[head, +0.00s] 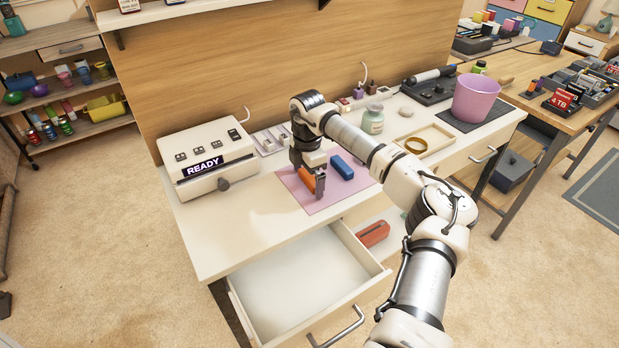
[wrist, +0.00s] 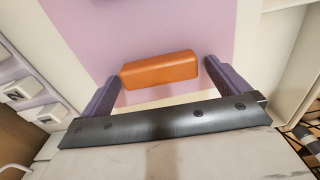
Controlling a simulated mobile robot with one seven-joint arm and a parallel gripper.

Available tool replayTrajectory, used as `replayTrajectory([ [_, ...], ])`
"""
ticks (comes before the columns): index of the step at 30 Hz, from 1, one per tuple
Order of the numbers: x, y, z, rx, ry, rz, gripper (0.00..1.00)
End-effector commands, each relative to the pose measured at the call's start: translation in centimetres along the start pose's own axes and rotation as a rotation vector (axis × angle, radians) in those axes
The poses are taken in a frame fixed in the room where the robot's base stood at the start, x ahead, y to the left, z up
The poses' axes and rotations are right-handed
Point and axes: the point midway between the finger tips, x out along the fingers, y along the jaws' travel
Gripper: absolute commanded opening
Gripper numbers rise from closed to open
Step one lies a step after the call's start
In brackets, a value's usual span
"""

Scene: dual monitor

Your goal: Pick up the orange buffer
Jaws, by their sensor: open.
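The orange buffer (head: 306,178) is a small block lying on a pink mat (head: 300,202) on the white desk. In the head view my gripper (head: 318,188) hides part of it. In the wrist view the orange buffer (wrist: 160,70) lies between the two purple-grey fingers of my gripper (wrist: 162,78), with a small gap on each side. The gripper is open and points down over the mat.
A blue block (head: 342,167) lies on the mat just right of my gripper. A white machine reading READY (head: 207,165) stands to the left. An open empty drawer (head: 305,285) juts out below the desk front. A jar (head: 372,120) and tray (head: 440,135) stand right.

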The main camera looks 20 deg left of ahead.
Motion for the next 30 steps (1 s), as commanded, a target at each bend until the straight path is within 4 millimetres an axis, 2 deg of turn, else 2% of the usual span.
replayTrajectory([
  [7,0.2,0.0,0.0,0.0,-0.001,0.001,0.99],
  [15,0.1,0.0,0.0,0.0,-0.001,0.001,0.63],
  [17,0.1,0.0,0.0,0.0,-0.001,0.001,0.58],
  [25,0.0,0.0,0.0,0.0,-0.001,0.002,0.58],
  [30,-1.2,0.1,0.1,0.0,-0.002,0.004,0.58],
])
